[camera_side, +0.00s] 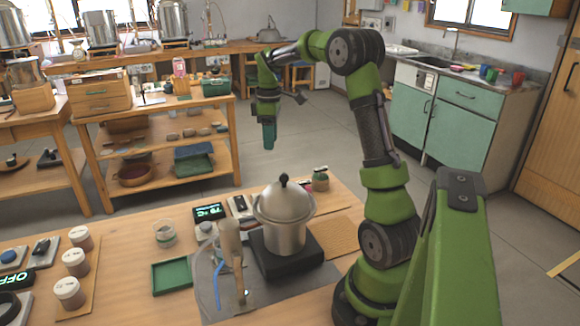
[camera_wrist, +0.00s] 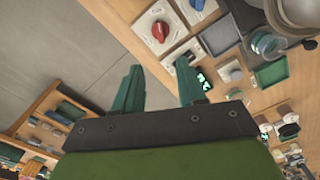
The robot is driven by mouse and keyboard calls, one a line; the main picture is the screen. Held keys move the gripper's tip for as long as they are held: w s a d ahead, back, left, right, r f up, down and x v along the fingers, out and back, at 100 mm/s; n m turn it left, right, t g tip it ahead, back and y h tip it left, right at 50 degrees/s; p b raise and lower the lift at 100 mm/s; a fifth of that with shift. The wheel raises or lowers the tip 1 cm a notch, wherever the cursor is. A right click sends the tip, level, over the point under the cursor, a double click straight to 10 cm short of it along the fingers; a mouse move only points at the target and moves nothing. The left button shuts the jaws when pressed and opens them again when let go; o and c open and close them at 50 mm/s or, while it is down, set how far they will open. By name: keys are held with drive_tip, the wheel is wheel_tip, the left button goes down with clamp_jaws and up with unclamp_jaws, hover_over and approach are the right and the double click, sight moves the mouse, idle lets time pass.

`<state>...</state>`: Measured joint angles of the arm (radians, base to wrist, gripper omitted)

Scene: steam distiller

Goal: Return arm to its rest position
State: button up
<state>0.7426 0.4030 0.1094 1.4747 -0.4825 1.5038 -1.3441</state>
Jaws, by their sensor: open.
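My gripper (camera_side: 268,136) hangs in the air, pointing down, above and beyond the far edge of the work table (camera_side: 125,240). In the wrist view its two green fingers (camera_wrist: 158,88) stand apart with nothing between them. My arm is raised and bent, reaching left from its base at the table's right side. The metal pot with a domed lid (camera_side: 284,215) stands upright on a black hotplate (camera_side: 290,258), below and apart from my gripper. The lid covers the pot, so its contents are hidden.
A green tray (camera_side: 172,276), a grey upright holder (camera_side: 232,245), a temperature display (camera_side: 209,211) and several lidded jars (camera_side: 75,262) stand on the table. A wooden shelf (camera_side: 150,140) is behind. In the wrist view a red knob (camera_wrist: 160,31) shows near the table edge. Space around my gripper is clear.

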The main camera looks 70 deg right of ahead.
drive_tip(key=s+a+r+m+t, duration=0.1)
drive_tip(key=s+a, duration=0.3)
drive_tip(key=a, duration=0.6)
drive_tip(key=s+a+r+m+t+y, duration=0.1)
drive_tip(key=s+a+r+m+t, duration=0.1)
drive_tip(key=a, duration=0.8)
drive_tip(key=s+a+r+m+t+y, duration=0.1)
drive_tip(key=s+a+m+t, duration=0.3)
drive_tip(key=a, duration=0.7)
drive_tip(key=shift+s+r, duration=0.55)
drive_tip(key=shift+s, duration=0.5)
